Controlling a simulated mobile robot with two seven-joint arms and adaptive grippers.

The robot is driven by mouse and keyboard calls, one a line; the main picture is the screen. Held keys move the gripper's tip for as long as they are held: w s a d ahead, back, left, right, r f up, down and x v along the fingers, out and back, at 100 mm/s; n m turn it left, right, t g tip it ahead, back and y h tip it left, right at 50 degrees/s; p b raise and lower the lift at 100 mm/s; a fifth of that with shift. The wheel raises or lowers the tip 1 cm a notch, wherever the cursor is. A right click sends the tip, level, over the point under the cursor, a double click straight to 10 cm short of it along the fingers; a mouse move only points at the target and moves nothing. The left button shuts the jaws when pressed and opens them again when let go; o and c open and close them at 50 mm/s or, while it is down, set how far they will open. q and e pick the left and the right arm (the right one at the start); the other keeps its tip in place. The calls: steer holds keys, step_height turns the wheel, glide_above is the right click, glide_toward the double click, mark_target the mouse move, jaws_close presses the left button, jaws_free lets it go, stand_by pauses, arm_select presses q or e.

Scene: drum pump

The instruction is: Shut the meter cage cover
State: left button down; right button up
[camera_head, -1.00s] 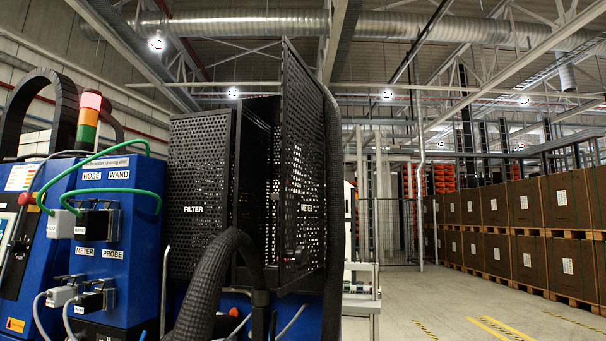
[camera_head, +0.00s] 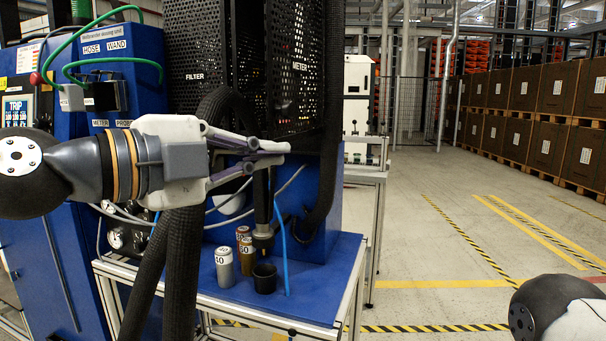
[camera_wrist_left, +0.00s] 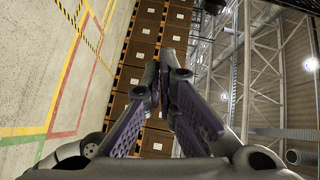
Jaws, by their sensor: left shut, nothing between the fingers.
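The meter cage cover (camera_head: 300,85) is a black perforated panel marked METER, at the upper middle of the head view. It stands swung out at an angle, with a dark gap between it and the FILTER panel (camera_head: 196,45). Its top is cut off by the picture edge. My left gripper (camera_head: 282,153) comes in from the left, in front of the cage's lower part and just below the cover's lower area. It is shut and empty; I cannot tell whether it touches anything. Its purple-padded fingers (camera_wrist_left: 163,85) fill the middle of the left wrist view, without the cover.
A thick black hose (camera_head: 180,270) hangs below my left wrist. Cans (camera_head: 224,264) and a black cup (camera_head: 264,279) stand on the blue table (camera_head: 325,295). The blue dosing unit (camera_head: 120,75) is at left. Floor to the right is open, before stacked boxes (camera_head: 540,90).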

mark_target(294, 114)
arm_select(q)
step_height(294, 114, up, 5)
steer(key=s+m+h, duration=0.1)
steer(key=m, duration=0.1)
steer(key=x, duration=1)
steer(key=shift+t, duration=0.3)
steer(key=a, duration=0.1)
steer(key=w+a, duration=0.1)
steer(key=a, duration=0.2)
steer(key=shift+w+f+b, duration=0.15)
steer(key=shift+w+b, duration=0.15)
steer(key=shift+w, duration=0.1)
arm_select(e)
steer(key=shift+s+d+f, duration=0.1)
steer(key=shift+s+f, duration=0.3)
steer(key=shift+f, duration=0.05)
